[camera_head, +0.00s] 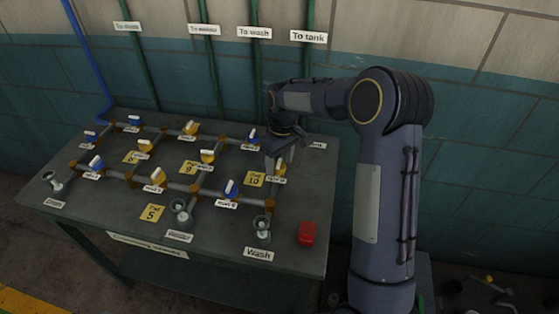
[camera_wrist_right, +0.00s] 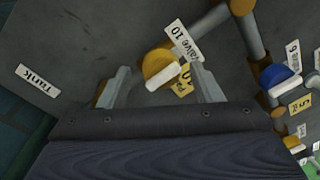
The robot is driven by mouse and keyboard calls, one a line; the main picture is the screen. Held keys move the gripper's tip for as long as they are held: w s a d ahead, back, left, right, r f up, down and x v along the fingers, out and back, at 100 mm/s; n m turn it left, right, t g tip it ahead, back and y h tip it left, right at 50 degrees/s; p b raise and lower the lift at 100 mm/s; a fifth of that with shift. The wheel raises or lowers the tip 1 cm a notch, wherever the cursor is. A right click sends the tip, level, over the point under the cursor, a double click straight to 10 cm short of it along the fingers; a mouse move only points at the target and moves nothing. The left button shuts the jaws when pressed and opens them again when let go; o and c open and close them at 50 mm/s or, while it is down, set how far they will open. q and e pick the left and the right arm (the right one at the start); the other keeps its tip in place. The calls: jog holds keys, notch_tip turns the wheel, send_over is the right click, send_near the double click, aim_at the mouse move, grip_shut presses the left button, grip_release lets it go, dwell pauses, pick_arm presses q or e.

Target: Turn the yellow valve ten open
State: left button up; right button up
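Valve ten has a yellow and white handle (camera_wrist_right: 160,68) on a brownish pipe joint, with a white "Valve 10" label (camera_wrist_right: 184,42) beside it. In the head view the handle (camera_head: 281,166) shows partly, at the right end of the pipe grid just below my right gripper (camera_head: 284,150). In the right wrist view my right gripper (camera_wrist_right: 161,75) is open, with one finger on each side of the yellow handle. A gap shows between the handle and each finger; I cannot tell the depth between them. My left gripper is not in view.
The pipe grid on the grey table (camera_head: 100,215) carries several other yellow and blue valves. A blue valve (camera_head: 253,136) is close to the left of my gripper. A glass vessel (camera_head: 263,229) and a red object (camera_head: 306,233) stand at the front right. A tiled wall rises behind.

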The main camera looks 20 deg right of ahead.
aim_at(281, 161)
jog(key=r, duration=0.7)
jog(key=shift+w+d+r, duration=0.1)
jog(key=shift+d+r, duration=0.1)
jog(key=shift+d, duration=0.05)
jog(key=shift+r, duration=0.15)
jog(key=shift+r, duration=0.15)
jog(key=s+r+m+t+y, duration=0.1)
jog(key=s+r+t, duration=0.15)
jog(key=s, duration=0.55)
jog(key=s+r+m+t+y, duration=0.15)
jog(key=s+r, duration=0.25)
jog(key=s, duration=0.4)
jog(key=s+a+f+m+t, duration=0.1)
jog(key=s+a+f, duration=0.1)
jog(key=s, duration=0.5)
jog(key=s+a+f+m, duration=0.2)
jog(key=s+a, duration=0.1)
jog(key=s, duration=0.4)
jog(key=shift+a+f+t, duration=0.15)
jog(key=shift+a+t, duration=0.25)
